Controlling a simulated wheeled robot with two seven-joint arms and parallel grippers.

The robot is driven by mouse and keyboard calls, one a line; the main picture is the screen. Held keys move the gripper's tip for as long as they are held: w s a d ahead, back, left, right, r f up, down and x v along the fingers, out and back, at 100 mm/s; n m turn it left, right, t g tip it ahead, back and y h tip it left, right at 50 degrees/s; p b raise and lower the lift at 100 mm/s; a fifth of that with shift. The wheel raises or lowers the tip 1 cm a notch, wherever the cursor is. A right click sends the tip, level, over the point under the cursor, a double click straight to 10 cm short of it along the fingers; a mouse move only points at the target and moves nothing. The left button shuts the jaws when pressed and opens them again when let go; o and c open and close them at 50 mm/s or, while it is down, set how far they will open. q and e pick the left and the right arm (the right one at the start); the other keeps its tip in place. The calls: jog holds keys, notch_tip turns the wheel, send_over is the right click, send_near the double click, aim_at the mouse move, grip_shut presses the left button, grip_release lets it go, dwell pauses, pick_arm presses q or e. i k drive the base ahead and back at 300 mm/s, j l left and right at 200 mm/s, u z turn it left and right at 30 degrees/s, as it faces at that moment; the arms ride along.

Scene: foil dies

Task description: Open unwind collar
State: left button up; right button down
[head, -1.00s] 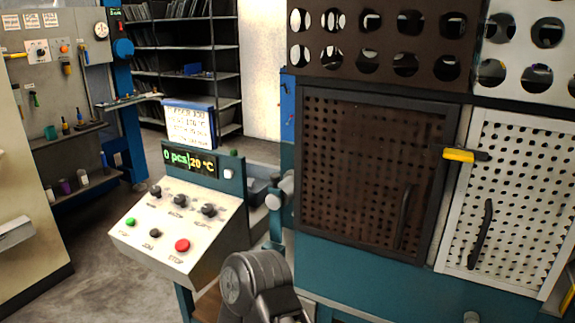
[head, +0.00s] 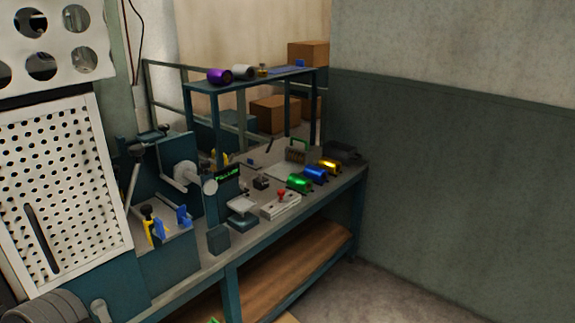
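In the head view, a pale shaft (head: 187,172) sticks out from a teal machine plate at the left end of the bench. A light round knob-like piece (head: 209,187) sits at the shaft's outer end; it may be the unwind collar. I cannot tell whether it is open or closed. Neither of my grippers is in view. Only a dark grey rounded part of my arm shows at the bottom left corner.
The workbench (head: 264,235) carries green (head: 299,183), blue (head: 315,174) and gold (head: 328,166) foil rolls. A purple roll (head: 219,77) lies on the upper shelf (head: 255,81). A white perforated door (head: 62,185) stands at left. Floor shows at the lower right.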

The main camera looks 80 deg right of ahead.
aim_at(210, 186)
jog(key=z, duration=2.35)
